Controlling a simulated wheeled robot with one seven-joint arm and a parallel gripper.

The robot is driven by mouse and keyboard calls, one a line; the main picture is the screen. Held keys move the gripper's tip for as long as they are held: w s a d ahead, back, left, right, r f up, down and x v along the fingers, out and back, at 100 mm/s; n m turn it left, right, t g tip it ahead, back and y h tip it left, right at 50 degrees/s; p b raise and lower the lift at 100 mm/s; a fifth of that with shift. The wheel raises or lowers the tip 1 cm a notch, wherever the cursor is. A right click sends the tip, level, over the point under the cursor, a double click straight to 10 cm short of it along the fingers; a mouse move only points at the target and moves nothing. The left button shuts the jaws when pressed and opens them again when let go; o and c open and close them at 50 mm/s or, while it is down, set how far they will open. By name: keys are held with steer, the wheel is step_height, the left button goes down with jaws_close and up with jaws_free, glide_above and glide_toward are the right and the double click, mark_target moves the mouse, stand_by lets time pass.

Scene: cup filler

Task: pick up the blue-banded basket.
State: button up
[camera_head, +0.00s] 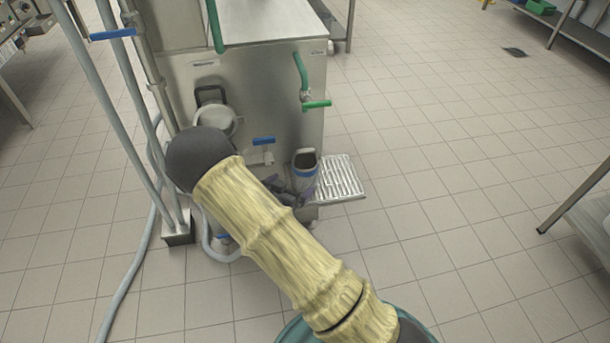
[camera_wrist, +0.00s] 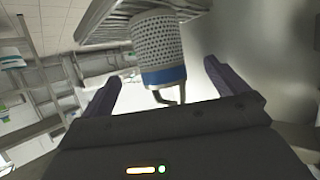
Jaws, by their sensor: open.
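The blue-banded basket (camera_wrist: 158,42) shows in the wrist view as a perforated grey cylinder with a blue band near its rim. A thin dark handle sticks out past the band. The wrist picture is turned over, so the basket seems to hang from a ribbed metal tray (camera_wrist: 100,22). In the head view the basket (camera_head: 305,173) stands upright at the left end of the slatted tray (camera_head: 343,180). My gripper (camera_wrist: 161,72) is open, its fingers on either side of the basket in the wrist view. Contact is not visible. In the head view my arm partly hides the gripper (camera_head: 277,187).
A steel machine (camera_head: 265,85) stands behind the basket, with green-handled pipes (camera_head: 302,75) and a blue-handled valve (camera_head: 263,141). Grey pipes and a hose (camera_head: 128,270) are at left. Steel tables edge the right side. The tiled floor (camera_head: 440,150) right of the tray is clear.

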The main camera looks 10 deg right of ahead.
mark_target(299, 179)
steer(key=x, duration=0.4)
steer(key=shift+b, duration=0.4)
steer(key=shift+r+b+x, duration=0.15)
steer(key=shift+b+x, duration=0.3)
steer(key=shift+x, duration=0.9)
steer(key=shift+r+b+x, duration=0.2)
steer(key=shift+b+x, duration=0.2)
steer(key=shift+x, duration=0.9)
steer(key=shift+d, duration=0.15)
steer(key=c, duration=1.2)
steer(key=shift+w+r, duration=0.1)
